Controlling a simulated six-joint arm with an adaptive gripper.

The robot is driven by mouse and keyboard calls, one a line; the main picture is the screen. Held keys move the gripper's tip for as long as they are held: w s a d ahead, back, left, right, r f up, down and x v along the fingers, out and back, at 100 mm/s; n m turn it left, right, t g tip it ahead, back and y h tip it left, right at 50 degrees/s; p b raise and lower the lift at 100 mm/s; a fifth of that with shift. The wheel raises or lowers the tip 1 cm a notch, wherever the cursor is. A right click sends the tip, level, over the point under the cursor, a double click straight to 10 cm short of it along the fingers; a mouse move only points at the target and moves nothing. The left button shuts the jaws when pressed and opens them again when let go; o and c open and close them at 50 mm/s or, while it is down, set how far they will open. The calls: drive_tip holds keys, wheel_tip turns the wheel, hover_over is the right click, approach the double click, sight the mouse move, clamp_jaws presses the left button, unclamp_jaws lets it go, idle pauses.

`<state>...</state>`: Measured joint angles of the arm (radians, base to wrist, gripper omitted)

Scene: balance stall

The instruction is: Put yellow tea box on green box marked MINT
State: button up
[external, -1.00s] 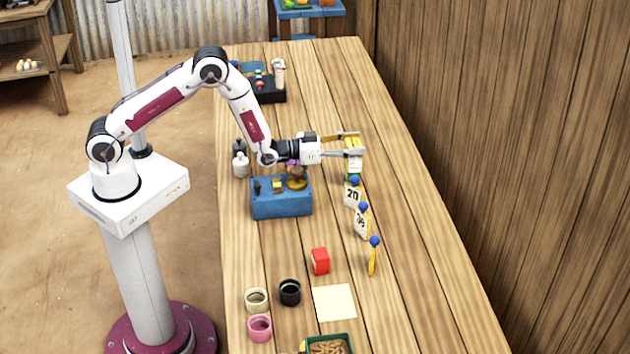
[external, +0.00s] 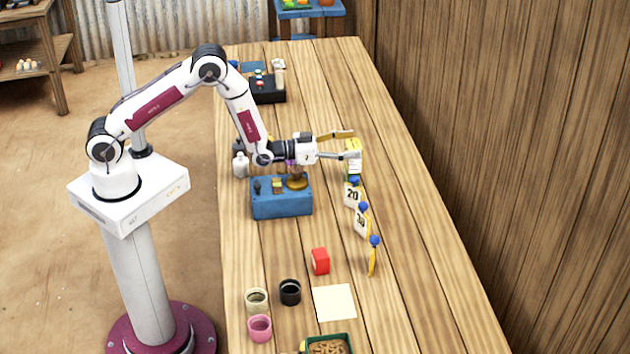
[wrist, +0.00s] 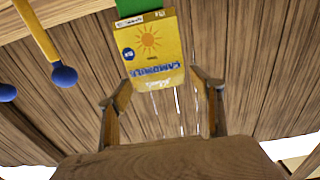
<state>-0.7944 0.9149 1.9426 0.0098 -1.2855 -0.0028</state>
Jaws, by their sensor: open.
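The yellow tea box (external: 355,147), marked CAMOMILE with an orange sun, stands on top of a green box (external: 352,171) near the far side of the table. In the wrist view, which looks upside down, the yellow box (wrist: 151,50) meets the green box (wrist: 138,7) at the picture's top; the green box's marking cannot be read. My gripper (external: 347,144) is open at the yellow box's height. In the wrist view my gripper's fingers (wrist: 163,95) are spread wider than the box, with a gap on each side and nothing held.
Number signs with blue knobs (external: 353,194) stand in a row close in front of the boxes. A blue scale-like unit (external: 282,203) sits below my wrist. A red box (external: 320,261), cups (external: 290,292) and a pale square (external: 334,302) are nearer. Table beyond the signs is clear.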

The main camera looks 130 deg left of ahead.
drive_tip(key=shift+s+d, duration=0.35)
wheel_tip(320, 180, up, 7)
drive_tip(key=shift+s+d, duration=0.25)
idle(0.7)
